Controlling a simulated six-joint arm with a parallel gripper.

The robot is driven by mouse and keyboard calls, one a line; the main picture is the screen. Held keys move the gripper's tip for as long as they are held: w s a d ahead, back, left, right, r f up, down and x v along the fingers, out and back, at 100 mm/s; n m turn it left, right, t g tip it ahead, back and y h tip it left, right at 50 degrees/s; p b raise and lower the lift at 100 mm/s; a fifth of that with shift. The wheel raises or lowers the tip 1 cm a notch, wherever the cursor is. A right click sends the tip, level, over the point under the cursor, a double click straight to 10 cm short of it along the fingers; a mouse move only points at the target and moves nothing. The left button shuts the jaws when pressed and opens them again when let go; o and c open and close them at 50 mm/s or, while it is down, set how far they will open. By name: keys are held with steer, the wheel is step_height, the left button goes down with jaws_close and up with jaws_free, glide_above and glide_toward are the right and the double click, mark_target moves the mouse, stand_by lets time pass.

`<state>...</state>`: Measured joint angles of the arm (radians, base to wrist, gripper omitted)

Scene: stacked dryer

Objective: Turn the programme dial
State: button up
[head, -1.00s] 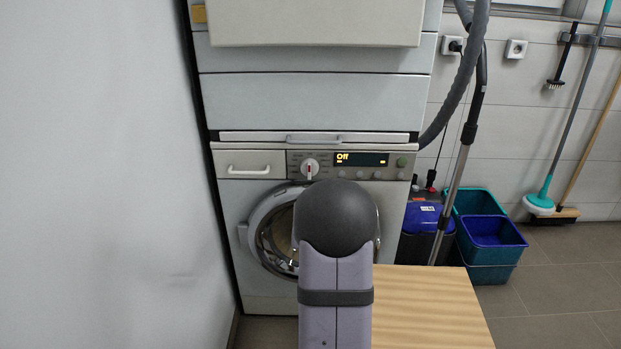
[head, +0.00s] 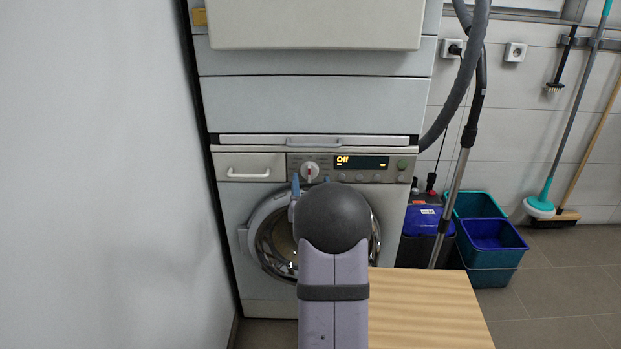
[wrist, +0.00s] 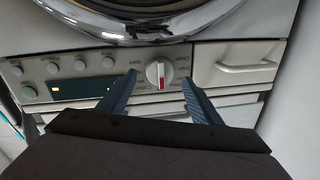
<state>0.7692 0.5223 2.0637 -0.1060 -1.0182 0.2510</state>
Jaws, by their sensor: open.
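The programme dial (head: 310,170) is a round white knob with a red mark, on the washing machine's control panel. The display (head: 362,162) to its right reads "Off". In the wrist view, which is upside down, the dial (wrist: 160,73) sits between the two blue fingers of my gripper (wrist: 155,92). The fingers are apart, one on each side of the dial with gaps, and hold nothing.
A drawer with a white handle (head: 248,174) is left of the dial. The round door (head: 265,235) is below. A wooden surface (head: 425,305) stands at front right. Blue and teal buckets (head: 490,245) and a vacuum hose (head: 470,90) are at right.

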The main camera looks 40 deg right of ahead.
mark_target(310, 176)
steer(key=shift+x, duration=1.65)
steer(key=c, duration=1.1)
